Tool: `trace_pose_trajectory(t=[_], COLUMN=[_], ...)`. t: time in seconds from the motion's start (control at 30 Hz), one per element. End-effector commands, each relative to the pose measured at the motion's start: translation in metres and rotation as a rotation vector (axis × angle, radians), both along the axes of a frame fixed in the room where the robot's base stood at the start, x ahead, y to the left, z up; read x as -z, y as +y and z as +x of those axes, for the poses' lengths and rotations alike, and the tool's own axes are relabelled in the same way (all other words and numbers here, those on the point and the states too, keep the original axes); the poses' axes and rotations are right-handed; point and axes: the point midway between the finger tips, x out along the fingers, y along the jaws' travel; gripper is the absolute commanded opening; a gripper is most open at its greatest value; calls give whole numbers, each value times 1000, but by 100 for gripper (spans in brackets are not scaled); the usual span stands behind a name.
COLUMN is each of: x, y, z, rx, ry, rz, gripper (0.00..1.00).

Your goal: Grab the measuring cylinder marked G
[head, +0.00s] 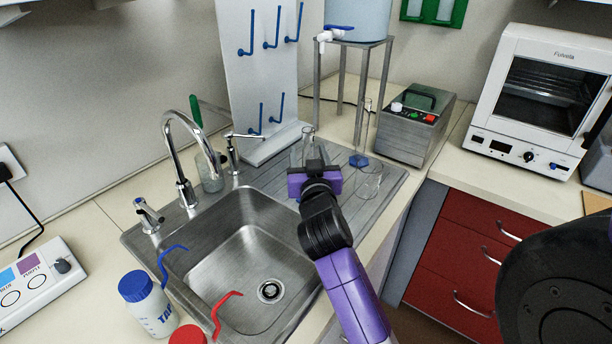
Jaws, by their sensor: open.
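A slender clear measuring cylinder (359,158) with a blue foot stands upright on the drainboard, right of my gripper. No letter G is readable on it. My purple and black gripper (313,166) is over the drainboard, apart from that cylinder, and its fingers point away and are mostly hidden by its own body. A clear glass vessel (308,136) shows just beyond the gripper, its lower part hidden; I cannot tell if the jaws are around it or what mark it bears. Another clear glass vessel (370,181) stands right of the gripper, near the drainboard edge.
A metal stand (341,85) with a blue-white tank is behind the cylinder. A grey box device (415,125) is to its right. A pegged white drying rack (262,70) stands behind. The sink (230,250) and tap (183,150) are left; bottles (150,304) are front left.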

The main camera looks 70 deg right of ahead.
Motion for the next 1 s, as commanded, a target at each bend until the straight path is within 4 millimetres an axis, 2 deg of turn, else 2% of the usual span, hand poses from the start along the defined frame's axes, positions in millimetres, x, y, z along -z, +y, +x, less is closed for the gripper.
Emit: trace_pose_trajectory(t=[0.33,0.67,0.7,0.97,1.0], x=[-2,1,1,1,1], y=[-40,-47,-47,-47,-47], z=[21,26,25,25,25], rx=[0,-2,-2,-2,-2], ry=[1,0,1,1,1], rz=[-2,0,0,0,0], gripper=[53,53,51,0,0])
